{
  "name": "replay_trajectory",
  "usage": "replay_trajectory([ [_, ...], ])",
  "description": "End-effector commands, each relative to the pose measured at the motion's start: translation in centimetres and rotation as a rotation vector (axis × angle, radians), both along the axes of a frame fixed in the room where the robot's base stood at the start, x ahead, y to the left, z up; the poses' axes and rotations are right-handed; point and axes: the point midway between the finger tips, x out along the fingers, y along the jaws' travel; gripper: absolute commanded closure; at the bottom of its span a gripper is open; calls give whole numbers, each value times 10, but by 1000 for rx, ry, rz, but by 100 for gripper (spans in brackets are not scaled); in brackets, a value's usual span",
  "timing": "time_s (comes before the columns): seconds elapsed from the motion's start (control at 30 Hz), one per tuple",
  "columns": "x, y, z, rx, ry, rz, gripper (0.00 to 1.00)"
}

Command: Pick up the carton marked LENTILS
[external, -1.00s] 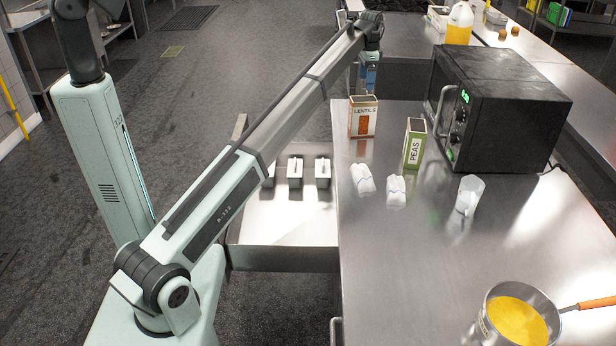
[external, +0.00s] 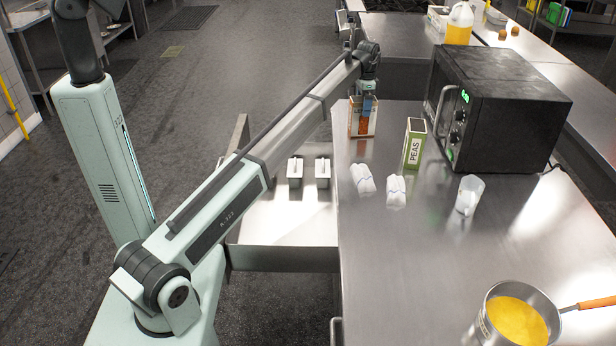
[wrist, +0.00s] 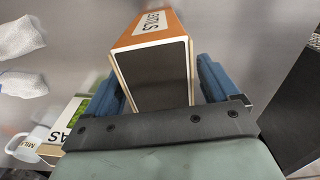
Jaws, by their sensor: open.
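The orange and white carton marked LENTILS (external: 355,122) stands upright near the far left edge of the steel counter, partly hidden behind my gripper (external: 367,100). In the wrist view, the lentils carton (wrist: 155,28) lies between the two blue fingers of my gripper (wrist: 160,85), one on each side. The fingers are open, and a gap shows beside the carton at the right finger. Contact at the left finger is hard to tell.
A green PEAS carton (external: 414,143) stands to the right, with a black microwave (external: 505,110) beyond it.

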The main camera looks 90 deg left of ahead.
Motion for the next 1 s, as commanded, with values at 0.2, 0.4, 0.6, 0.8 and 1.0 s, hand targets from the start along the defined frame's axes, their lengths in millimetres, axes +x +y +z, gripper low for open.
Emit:
replay_trajectory([
  [0.2,-1,-1,-27,0,0,-1,12],
  [0.4,-1,0,-30,1,-1,-1,12],
  [0.6,-1,0,-30,1,0,-1,25],
  [0.8,-1,0,-30,1,0,-1,44],
  [1.0,-1,0,-30,1,0,-1,63],
])
